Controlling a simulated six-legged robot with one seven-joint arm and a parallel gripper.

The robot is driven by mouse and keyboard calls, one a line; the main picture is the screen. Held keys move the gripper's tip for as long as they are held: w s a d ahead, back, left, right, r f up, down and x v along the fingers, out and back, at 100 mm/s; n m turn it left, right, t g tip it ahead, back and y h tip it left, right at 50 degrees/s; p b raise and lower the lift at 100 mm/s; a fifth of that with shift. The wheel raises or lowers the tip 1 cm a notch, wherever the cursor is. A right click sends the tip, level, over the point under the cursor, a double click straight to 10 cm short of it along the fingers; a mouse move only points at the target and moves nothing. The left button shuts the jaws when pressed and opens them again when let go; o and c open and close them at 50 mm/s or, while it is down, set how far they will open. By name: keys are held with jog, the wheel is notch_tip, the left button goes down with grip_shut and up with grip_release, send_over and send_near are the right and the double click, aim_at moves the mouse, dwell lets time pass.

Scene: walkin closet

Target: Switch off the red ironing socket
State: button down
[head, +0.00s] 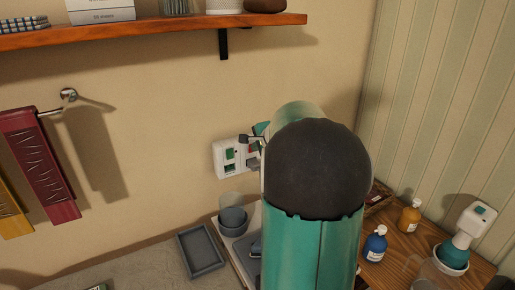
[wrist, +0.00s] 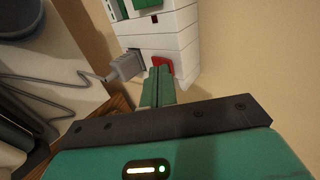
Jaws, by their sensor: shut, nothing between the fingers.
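The white socket panel (head: 219,160) is on the back wall in the head view, left of my arm, which covers part of it. In the wrist view, the panel (wrist: 174,42) fills the top middle. The red switch (wrist: 163,62) sits at its lower edge, and a grey plug (wrist: 125,66) with a cable is beside it on the left. My gripper (wrist: 159,72) is shut, its two green fingers together and empty, with the tips at the red switch. I cannot tell whether they touch it, and they hide part of it. The switch's tilt is unclear.
A green switch (head: 230,154) is on the same panel. Below are stacked grey bowls (head: 233,216) and a grey tray (head: 202,251). Blue (head: 375,245) and yellow (head: 410,217) bottles stand right of my arm. A wooden shelf (head: 150,32) runs above.

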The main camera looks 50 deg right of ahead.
jog(key=shift+w+r, duration=0.1)
jog(key=shift+w, duration=0.15)
jog(key=shift+d+r, duration=0.1)
jog(key=shift+r, duration=0.75)
